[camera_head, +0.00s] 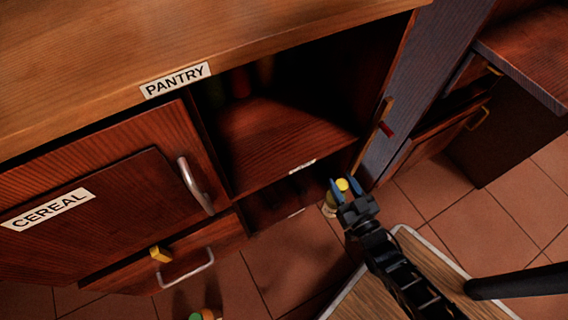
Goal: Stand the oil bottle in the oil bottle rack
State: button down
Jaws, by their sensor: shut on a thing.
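My gripper (345,188) has blue fingers. It is shut on a small pale bottle with a yellow top (341,184), which I take to be the oil bottle. The fingers hide part of the bottle, and its lower end shows at the left of the gripper. It is in front of the cabinet's lower right corner, over the tiled floor. A low dark opening (285,198) with small white labels at its edges lies just left of the gripper. I cannot tell whether this is the oil bottle rack; its inside is too dark.
Above it is an open pantry compartment (285,140) with dim bottle shapes at the back. A CEREAL door (100,215) and a drawer (215,240) with metal handles are at left. Small green and orange things (203,315) show at the bottom edge.

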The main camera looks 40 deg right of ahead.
jog(key=f+b+x, duration=0.3)
jog(key=b+x, duration=0.3)
jog(key=x, duration=1.2)
jog(key=shift+s+f, duration=0.15)
jog(key=shift+f, duration=0.05)
jog(key=shift+f, duration=0.15)
jog(key=c, duration=0.6)
grip_release()
jog(key=p+v, duration=0.2)
jog(key=v, duration=1)
jog(key=shift+s+a+p, duration=0.1)
jog(key=shift+p, duration=0.3)
